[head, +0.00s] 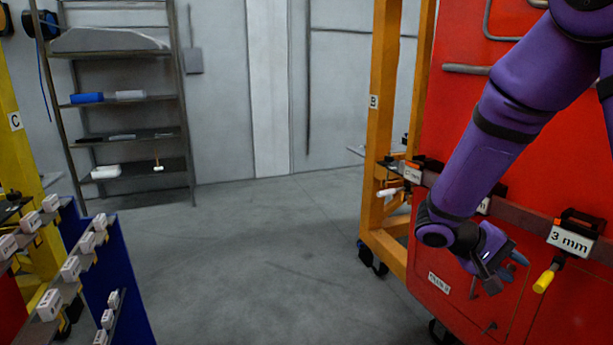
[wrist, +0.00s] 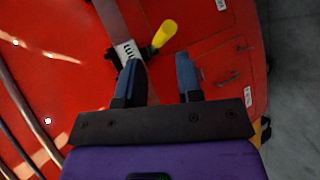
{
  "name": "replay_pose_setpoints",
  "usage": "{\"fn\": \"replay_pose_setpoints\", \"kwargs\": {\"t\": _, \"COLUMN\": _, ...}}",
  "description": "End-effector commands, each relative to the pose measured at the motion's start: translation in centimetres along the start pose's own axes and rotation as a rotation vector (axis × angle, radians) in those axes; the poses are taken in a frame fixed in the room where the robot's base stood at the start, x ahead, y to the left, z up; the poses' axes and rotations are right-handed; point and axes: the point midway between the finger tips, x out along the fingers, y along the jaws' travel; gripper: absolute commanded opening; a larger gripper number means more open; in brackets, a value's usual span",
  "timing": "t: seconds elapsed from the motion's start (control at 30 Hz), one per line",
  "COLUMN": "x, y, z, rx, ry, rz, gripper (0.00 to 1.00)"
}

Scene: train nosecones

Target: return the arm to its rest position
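My purple arm comes in from the upper right in the head view. My gripper (head: 505,268) is in front of the red nosecone panel (head: 455,208), to the left of and below a "3 mm" label (head: 572,239). In the wrist view my gripper (wrist: 159,80) has two blue fingers set well apart with nothing between them. A tool with a yellow handle (head: 545,277) hangs by the label. It also shows just beyond the fingertips in the wrist view (wrist: 164,34), apart from them.
An orange frame (head: 379,130) marked "B" stands left of the red panel. A dark shelf rack (head: 125,138) stands at the back left. A blue panel (head: 122,285) with small labelled blocks is at lower left. The grey floor (head: 262,255) between is clear.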

Motion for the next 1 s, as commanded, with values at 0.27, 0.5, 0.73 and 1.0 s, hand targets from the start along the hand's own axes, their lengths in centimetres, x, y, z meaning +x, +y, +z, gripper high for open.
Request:
{"fn": "replay_pose_setpoints", "kwargs": {"t": 0.27, "x": -2.3, "y": 4.0, "z": 5.1, "rx": 0.026, "ry": -0.040, "rz": -0.277, "gripper": 0.33}}
{"fn": "replay_pose_setpoints", "kwargs": {"t": 0.5, "x": -4.5, "y": 6.3, "z": 9.2, "rx": 0.043, "ry": 0.004, "rz": -0.519, "gripper": 0.33}}
{"fn": "replay_pose_setpoints", "kwargs": {"t": 0.73, "x": -7.0, "y": 8.1, "z": 12.9, "rx": 0.066, "ry": 0.113, "rz": -0.738, "gripper": 0.33}}
{"fn": "replay_pose_setpoints", "kwargs": {"t": 1.0, "x": -10.2, "y": 9.8, "z": 17.1, "rx": 0.102, "ry": 0.316, "rz": -0.955, "gripper": 0.33}}
